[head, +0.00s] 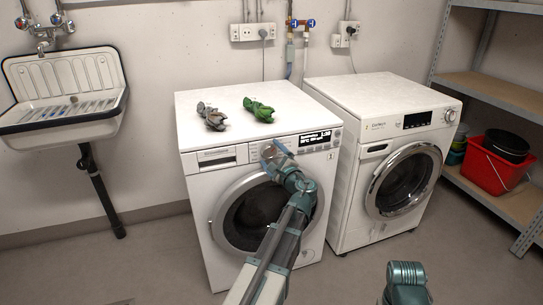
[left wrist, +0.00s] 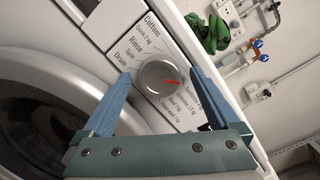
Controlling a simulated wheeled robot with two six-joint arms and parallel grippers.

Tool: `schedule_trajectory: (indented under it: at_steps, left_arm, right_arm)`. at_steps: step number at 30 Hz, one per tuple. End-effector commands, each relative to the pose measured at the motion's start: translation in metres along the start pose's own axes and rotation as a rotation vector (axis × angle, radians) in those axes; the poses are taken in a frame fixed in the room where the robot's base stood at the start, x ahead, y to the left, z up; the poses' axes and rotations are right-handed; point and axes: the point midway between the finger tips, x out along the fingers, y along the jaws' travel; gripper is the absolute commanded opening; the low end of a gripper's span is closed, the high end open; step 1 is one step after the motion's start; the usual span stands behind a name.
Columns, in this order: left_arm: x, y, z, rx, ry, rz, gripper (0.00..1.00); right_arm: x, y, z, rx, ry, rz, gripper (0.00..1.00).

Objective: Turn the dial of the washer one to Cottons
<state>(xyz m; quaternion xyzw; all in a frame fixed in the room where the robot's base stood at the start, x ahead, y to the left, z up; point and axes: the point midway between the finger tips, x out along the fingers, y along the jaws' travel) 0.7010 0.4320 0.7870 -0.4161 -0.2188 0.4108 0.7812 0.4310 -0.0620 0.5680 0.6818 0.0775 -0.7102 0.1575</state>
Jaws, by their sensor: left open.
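My left gripper (left wrist: 160,73) is open, with one blue finger on each side of the dial. A gap shows between the dial and each finger; whether either touches cannot be told. My right gripper is out of view; only part of that arm shows.
A grey crumpled item (head: 211,116) and a green one (head: 259,109) lie on the left washer. Its lit display (head: 315,140) is right of my gripper. A second washer (head: 345,170) stands to the right. A sink (head: 65,90) hangs left; a shelf holds a red bucket (head: 488,168).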

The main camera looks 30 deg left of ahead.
Motion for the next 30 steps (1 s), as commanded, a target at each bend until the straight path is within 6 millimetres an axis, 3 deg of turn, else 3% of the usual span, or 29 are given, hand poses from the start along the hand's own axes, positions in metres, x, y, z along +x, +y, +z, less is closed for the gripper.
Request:
schedule_trajectory:
  at_steps: [7,21,30]
  left_arm:
    - [0.0002,0.0001,0.0001,0.000,0.000,0.000,0.93]
    - [0.0000,0.0002,0.0001,0.000,0.000,0.000,0.10]
    - [-0.0001,0.0000,0.0006,-0.049,0.003,0.005,0.10]
  right_arm:
    - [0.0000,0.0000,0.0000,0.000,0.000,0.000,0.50]
    - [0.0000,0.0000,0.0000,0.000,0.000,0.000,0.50]
    - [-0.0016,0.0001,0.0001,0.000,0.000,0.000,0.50]
